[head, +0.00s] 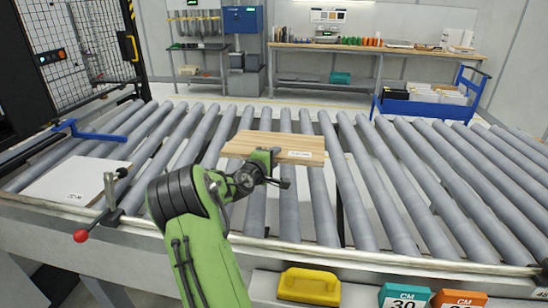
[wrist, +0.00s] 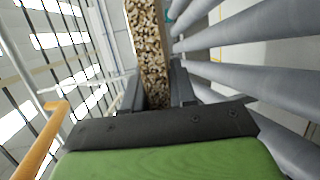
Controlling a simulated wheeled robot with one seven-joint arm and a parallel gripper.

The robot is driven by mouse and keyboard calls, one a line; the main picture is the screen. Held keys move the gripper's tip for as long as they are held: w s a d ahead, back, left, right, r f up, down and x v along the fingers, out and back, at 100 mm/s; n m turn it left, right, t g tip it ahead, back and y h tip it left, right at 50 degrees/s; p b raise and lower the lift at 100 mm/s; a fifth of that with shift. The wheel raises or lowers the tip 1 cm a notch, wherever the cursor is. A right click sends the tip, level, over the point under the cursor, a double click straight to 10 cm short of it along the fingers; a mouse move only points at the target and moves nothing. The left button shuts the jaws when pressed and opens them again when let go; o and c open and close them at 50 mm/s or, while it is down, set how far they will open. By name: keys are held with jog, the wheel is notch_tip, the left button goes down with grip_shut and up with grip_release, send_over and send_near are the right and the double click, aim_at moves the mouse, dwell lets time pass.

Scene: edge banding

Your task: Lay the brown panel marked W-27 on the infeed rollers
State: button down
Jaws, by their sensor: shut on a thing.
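A brown wood panel (head: 265,143) with a small white label on its front edge is over the middle rollers in the head view. The label is too small to read surely. My gripper (head: 275,167) is shut on the panel's near edge. In the wrist view the panel (wrist: 150,50) shows its speckled chipboard edge between the two dark fingers of my gripper (wrist: 158,90). The panel looks about level. The grey infeed rollers (head: 376,185) run beneath it; I cannot tell whether it touches them.
A white labelled panel (head: 78,180) lies on the rollers at the left, beside a red-knobbed lever (head: 82,236). A blue bar (head: 88,132) is at the far left. The rollers right of the brown panel are bare. A yellow case (head: 309,286) sits at the front.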

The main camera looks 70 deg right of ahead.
notch_tip(320, 180, down, 12)
jog(key=b, duration=0.9)
jog(key=shift+b, duration=0.35)
jog(key=c, duration=0.9)
grip_release()
jog(key=shift+o, duration=0.4)
jog(key=shift+f, duration=0.1)
jog(key=shift+o, duration=1.4)
jog(key=shift+f, duration=0.15)
jog(key=o, duration=0.5)
jog(key=shift+o, duration=0.2)
